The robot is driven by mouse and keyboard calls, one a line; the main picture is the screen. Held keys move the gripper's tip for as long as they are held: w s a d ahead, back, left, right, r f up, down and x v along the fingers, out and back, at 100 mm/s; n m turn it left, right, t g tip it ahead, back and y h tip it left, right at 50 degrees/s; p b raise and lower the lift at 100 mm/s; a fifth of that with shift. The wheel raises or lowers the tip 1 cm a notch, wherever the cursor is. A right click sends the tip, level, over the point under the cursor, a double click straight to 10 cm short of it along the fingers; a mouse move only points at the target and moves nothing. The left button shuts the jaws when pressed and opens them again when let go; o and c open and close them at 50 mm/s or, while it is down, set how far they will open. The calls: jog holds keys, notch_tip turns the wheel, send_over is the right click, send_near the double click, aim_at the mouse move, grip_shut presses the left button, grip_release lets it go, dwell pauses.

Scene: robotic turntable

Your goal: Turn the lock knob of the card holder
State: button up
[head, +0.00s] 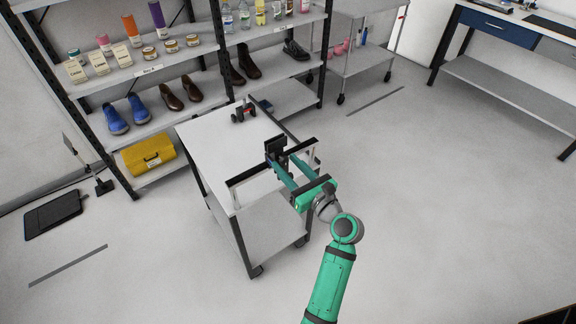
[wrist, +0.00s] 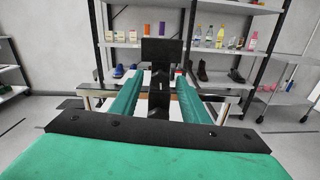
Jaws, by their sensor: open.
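A black upright device, which looks like the card holder (head: 275,146), stands at the right side of the white-topped cart. In the wrist view it is a dark post with a square plate on top (wrist: 160,52), straight ahead in the middle. I cannot make out the lock knob clearly in either view. My gripper (head: 282,160) has two long green fingers, open and apart, pointing at the device. In the wrist view one finger lies on each side of the post (wrist: 160,76); I cannot tell whether they touch it.
The wheeled cart (head: 205,130) has a rail along its near edge. A small black and red object (head: 243,113) sits at its far end. Shelves with shoes, jars and bottles stand behind, with a yellow case (head: 150,157) low down. The floor right of the cart is clear.

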grip_shut()
jog(key=shift+d+n, duration=0.1)
jog(key=shift+n, duration=2.2)
grip_release()
jog(key=v, duration=1)
jog(key=shift+s+d, duration=0.25)
jog(key=shift+s, duration=0.1)
